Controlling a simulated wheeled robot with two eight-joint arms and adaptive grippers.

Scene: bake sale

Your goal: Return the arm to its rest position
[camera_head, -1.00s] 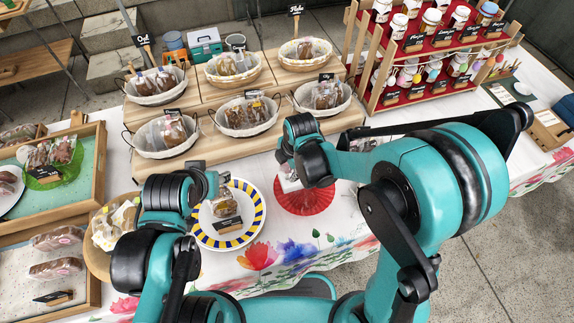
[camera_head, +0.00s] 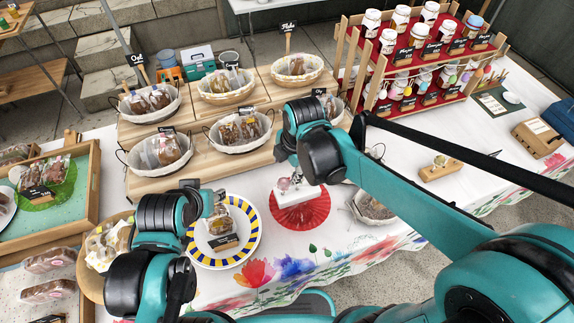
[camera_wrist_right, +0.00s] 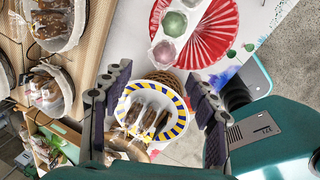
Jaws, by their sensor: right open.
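My right arm reaches in from the right in the head view. Its gripper (camera_head: 290,158) is over the table, just above and left of a red fan-shaped plate (camera_head: 310,218). In the wrist view the right gripper (camera_wrist_right: 158,100) has its two dark fingers wide apart with nothing held between them. Behind the fingers is a plate with a blue and yellow striped rim (camera_wrist_right: 183,120), with wrapped goods on it. My left gripper (camera_head: 217,200) is beside that same striped plate (camera_head: 252,245) in the head view. Its fingers are too small and hidden to read.
Several lined baskets (camera_head: 228,148) stand on wooden risers behind the right gripper. A jar rack (camera_head: 440,85) is at the back right. A wire basket (camera_head: 382,218) sits below the right forearm. A wooden tray (camera_head: 92,190) is at the left.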

